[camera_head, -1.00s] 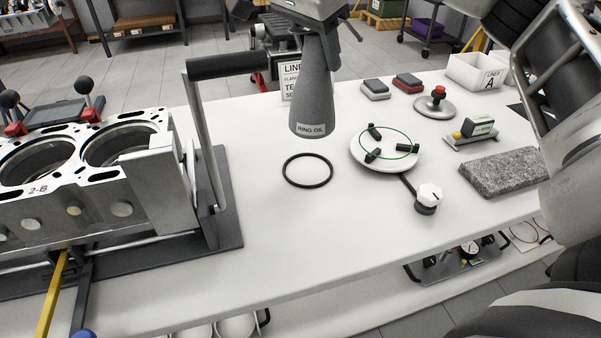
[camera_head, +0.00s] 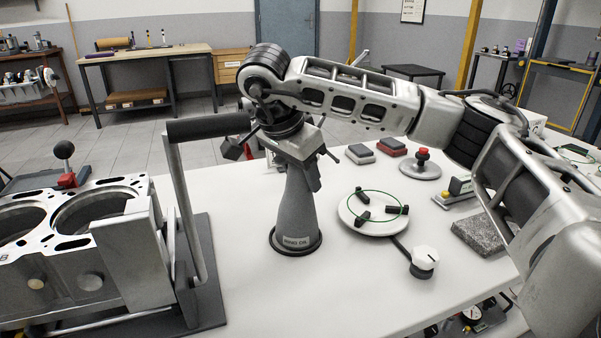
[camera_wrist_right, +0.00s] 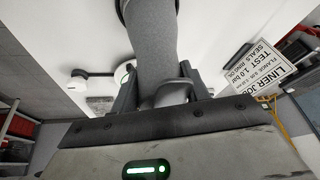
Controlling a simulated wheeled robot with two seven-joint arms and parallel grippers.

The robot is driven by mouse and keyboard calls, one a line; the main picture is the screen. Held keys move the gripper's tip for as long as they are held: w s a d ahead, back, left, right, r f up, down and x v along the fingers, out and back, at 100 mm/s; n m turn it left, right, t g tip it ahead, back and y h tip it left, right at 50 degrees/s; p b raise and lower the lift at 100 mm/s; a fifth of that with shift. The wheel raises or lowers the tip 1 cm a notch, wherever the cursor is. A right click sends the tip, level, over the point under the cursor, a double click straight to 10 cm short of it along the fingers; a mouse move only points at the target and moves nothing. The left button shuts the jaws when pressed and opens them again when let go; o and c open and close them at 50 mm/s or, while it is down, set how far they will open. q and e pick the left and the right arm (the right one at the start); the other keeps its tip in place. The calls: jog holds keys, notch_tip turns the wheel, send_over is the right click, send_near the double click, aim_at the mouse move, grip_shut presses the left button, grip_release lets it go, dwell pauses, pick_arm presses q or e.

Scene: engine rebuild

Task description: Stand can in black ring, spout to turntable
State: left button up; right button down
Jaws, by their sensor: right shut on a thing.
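The grey conical can (camera_head: 296,205), labelled RING OIL, stands upright on the white bench. Its base is within the black ring (camera_head: 319,246), which shows around the foot. My right gripper (camera_head: 301,160) is at the can's upper part. In the right wrist view, the right gripper (camera_wrist_right: 163,92) is shut on the can (camera_wrist_right: 152,35) near its curved handle. The can's top is hidden behind the gripper, so I cannot tell the spout's direction clearly. The white turntable (camera_head: 358,223), with a green ring and black clips, is right of the can. My left gripper is not in view.
The engine block (camera_head: 120,255) and its upright black-handled lever (camera_head: 184,200) stand left of the can. A white knob (camera_head: 424,258) is in front of the turntable. A grey stone block (camera_head: 477,238) lies farther right. The bench front is clear.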

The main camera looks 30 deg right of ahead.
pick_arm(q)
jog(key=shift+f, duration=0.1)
pick_arm(e)
jog(key=c, duration=0.7)
grip_release()
pick_arm(q)
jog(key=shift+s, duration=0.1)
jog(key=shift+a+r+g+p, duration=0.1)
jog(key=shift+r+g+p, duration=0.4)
jog(key=shift+p, duration=1.25)
pick_arm(e)
jog(key=shift+v, duration=6.05)
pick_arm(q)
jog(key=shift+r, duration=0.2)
